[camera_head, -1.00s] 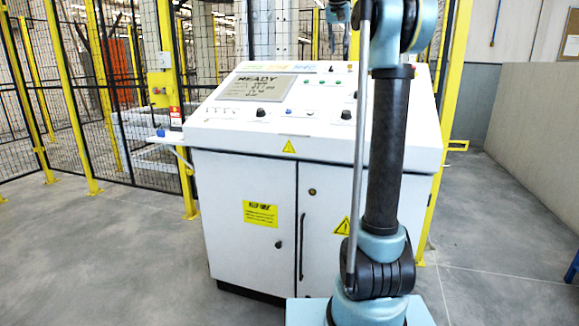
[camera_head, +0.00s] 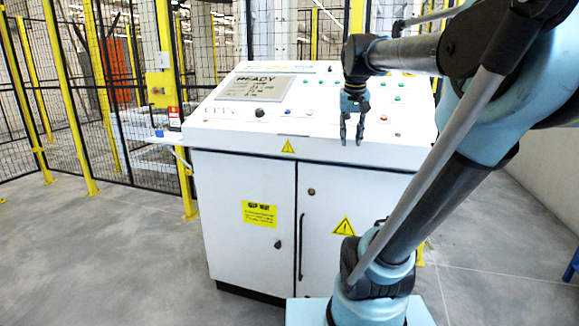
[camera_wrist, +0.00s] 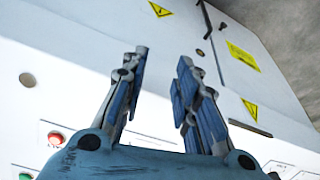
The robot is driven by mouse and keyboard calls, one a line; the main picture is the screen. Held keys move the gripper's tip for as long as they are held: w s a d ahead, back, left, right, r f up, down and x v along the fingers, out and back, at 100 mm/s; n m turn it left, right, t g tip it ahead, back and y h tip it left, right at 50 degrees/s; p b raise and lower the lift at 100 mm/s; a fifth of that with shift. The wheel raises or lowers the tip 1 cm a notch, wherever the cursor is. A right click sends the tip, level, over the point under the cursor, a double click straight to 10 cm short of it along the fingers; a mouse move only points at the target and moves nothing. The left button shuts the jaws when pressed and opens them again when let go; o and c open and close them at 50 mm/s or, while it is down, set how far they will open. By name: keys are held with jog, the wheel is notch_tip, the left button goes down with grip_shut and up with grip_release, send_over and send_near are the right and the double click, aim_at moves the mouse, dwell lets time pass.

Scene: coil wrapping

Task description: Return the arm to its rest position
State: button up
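My gripper (camera_head: 352,142) hangs with its fingers pointing down in front of the right part of the white control console (camera_head: 250,135). In the wrist view my gripper (camera_wrist: 163,58) has its two blue-grey fingers apart with nothing between them. The console's white front and its buttons lie behind the fingers there. My arm rises at the right of the head view, bends at the upper right and reaches left to the gripper.
The console has a screen reading READY (camera_head: 257,87), a black knob (camera_head: 259,113) and several small buttons. A yellow-posted mesh fence (camera_head: 90,100) stands behind and left. The grey floor (camera_head: 100,260) at the left is clear. A pale wall (camera_head: 535,185) stands at the right.

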jog(key=s+f, duration=0.9)
jog(key=f, duration=0.4)
jog(key=s+f+n+g, duration=0.1)
jog(key=s+f, duration=0.8)
jog(key=f, duration=0.3)
jog(key=shift+s+a+f+y, duration=0.25)
jog(key=shift+a+f+y, duration=0.1)
jog(key=shift+f+y, duration=0.05)
